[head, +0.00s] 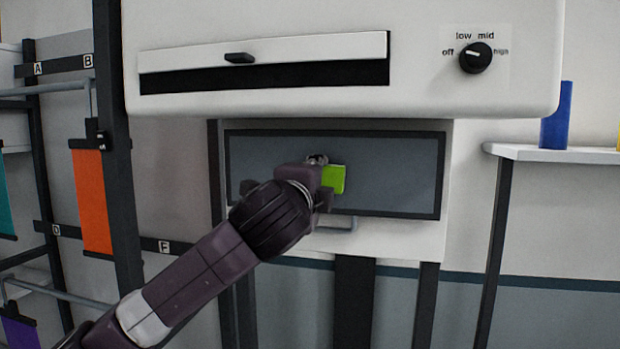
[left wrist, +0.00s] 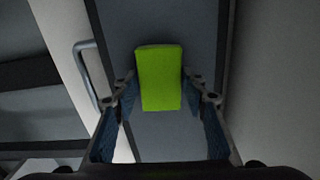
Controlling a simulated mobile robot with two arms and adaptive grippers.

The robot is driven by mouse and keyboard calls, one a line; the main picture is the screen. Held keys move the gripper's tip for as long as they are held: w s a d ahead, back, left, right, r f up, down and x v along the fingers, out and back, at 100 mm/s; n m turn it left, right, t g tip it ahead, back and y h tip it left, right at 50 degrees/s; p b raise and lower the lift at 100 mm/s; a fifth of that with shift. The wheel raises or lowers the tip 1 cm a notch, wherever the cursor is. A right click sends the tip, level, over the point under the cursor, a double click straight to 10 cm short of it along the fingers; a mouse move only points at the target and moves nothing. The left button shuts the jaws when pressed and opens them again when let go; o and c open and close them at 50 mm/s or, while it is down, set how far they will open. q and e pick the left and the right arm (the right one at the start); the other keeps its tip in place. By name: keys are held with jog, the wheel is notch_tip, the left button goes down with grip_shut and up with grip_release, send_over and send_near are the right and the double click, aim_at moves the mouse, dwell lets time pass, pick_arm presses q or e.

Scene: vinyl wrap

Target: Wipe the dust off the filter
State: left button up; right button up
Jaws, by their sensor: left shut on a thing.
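The filter (head: 400,172) is a wide grey panel in a black frame, set upright in the white machine below its slot. In the left wrist view the grey panel (left wrist: 160,20) runs behind a bright green sponge (left wrist: 158,65). My left gripper (head: 325,184) is shut on the sponge, which also shows in the head view (head: 334,179) in front of the panel's middle. I cannot tell whether the sponge touches the panel. No clear dust shows on the visible panel. My arm hides the panel's lower left part. My right gripper is not in view.
Above the filter are a white flap with a black handle (head: 239,58) and a knob (head: 476,58) marked off, low, mid, high. A grey bar handle (head: 336,223) sits below the panel. A shelf (head: 560,154) stands right; a rack with coloured rolls (head: 92,200) stands left.

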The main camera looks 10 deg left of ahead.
pick_arm(q)
jog(key=shift+s+d+p, duration=0.1)
jog(key=shift+d+p, duration=0.75)
jog(key=shift+d, duration=3.6)
jog(key=shift+a, duration=3.6)
jog(key=shift+a+r+p, duration=0.6)
jog(key=shift+a+p, duration=0.9)
jog(key=shift+a, duration=3.15)
jog(key=shift+d+p, duration=0.95)
jog(key=shift+d, duration=7.3)
jog(key=shift+a, duration=1.95)
